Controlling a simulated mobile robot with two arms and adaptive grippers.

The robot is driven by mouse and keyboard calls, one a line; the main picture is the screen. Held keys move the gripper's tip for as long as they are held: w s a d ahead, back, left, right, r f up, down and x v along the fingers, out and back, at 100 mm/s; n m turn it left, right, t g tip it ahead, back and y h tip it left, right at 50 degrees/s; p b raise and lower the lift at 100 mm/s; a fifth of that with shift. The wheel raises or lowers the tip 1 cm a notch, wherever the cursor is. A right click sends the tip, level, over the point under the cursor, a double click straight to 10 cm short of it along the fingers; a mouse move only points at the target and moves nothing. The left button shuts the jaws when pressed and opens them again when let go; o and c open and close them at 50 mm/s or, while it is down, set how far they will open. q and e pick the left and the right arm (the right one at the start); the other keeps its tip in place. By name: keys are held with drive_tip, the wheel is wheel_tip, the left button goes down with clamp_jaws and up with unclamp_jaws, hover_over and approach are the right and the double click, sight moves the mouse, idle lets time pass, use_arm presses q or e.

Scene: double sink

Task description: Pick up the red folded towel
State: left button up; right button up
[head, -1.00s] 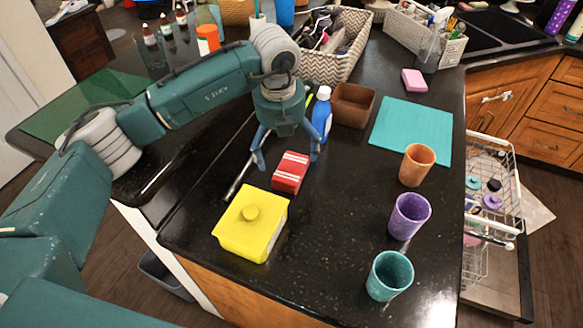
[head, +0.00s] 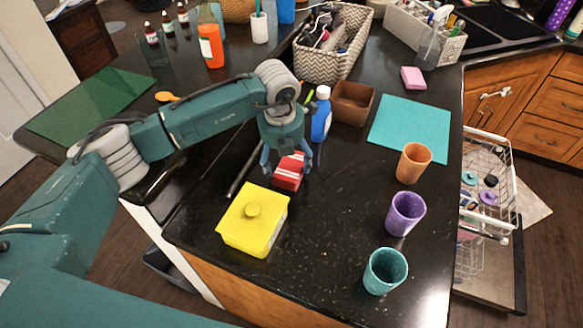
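The red folded towel (head: 288,173), red with white stripes, lies on the dark counter behind the yellow lidded box. My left gripper (head: 287,164) is low over it, pointing down, with one finger on each side of the towel. The fingers are spread and seem to stand slightly apart from the towel's sides. The far part of the towel is hidden by the gripper. My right gripper is not in view.
The yellow lidded box (head: 246,232) stands just in front of the towel. A blue bottle (head: 321,118) and a brown box (head: 352,104) stand behind. Orange (head: 414,163), purple (head: 405,214) and teal (head: 385,271) cups line the right side. The counter between is clear.

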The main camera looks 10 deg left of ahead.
sight(286, 164)
use_arm(q)
drive_tip(key=shift+c, duration=0.5)
drive_tip(key=shift+r, duration=0.5)
wheel_tip(286, 164, up, 19)
drive_tip(key=b, duration=0.5)
